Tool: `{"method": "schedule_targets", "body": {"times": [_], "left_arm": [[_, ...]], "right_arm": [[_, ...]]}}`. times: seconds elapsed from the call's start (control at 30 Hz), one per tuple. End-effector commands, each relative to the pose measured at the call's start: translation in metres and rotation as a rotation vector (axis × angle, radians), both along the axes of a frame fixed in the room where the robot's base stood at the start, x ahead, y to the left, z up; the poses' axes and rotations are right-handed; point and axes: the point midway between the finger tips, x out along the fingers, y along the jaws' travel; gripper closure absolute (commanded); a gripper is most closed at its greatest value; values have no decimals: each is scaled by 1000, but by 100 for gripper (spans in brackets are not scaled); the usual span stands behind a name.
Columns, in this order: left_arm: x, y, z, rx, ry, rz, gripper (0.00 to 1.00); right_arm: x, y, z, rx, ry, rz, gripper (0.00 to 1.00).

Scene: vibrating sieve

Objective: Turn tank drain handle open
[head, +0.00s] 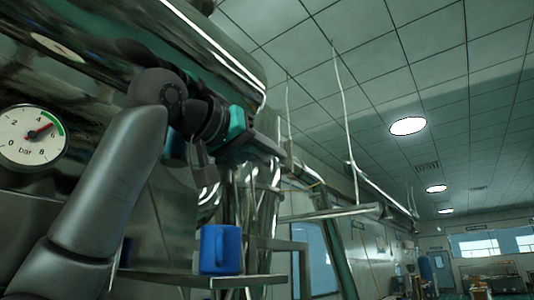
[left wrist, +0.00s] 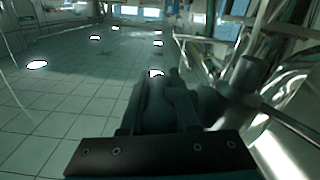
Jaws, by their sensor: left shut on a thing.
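The steel tank (head: 215,50) fills the upper left of the head view, with pipework below it. My left gripper (head: 281,150) is at the end of the arm reaching up under the tank, beside the steel pipes. In the left wrist view my left gripper (left wrist: 163,92) is shut on a grey bar-like part, which I take to be the drain handle. Its fingers hide most of it. A grey cylindrical fitting (left wrist: 242,80) stands just right of the fingers. How far the handle is turned is hard to tell. My right gripper is not in view.
A blue mug (head: 221,250) stands on a metal shelf (head: 262,281) below the gripper. A round pressure gauge (head: 31,136) is at the left. Steel pipes (left wrist: 290,125) crowd the right of the wrist view. Open room with a tiled ceiling lies to the right.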

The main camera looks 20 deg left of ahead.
Motion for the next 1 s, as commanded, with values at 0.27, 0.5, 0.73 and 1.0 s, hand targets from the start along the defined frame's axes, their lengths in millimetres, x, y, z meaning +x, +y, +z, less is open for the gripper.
{"method": "schedule_targets", "body": {"times": [0.27,0.5,0.73,1.0], "left_arm": [[0,0,0,0,-1,0,100],[0,0,1,1,10,1,100],[-1,1,-1,31,91,3,100],[-1,1,-2,42,113,2,100]], "right_arm": [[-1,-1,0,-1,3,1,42],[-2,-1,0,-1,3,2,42],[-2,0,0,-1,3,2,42],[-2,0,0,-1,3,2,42]]}}
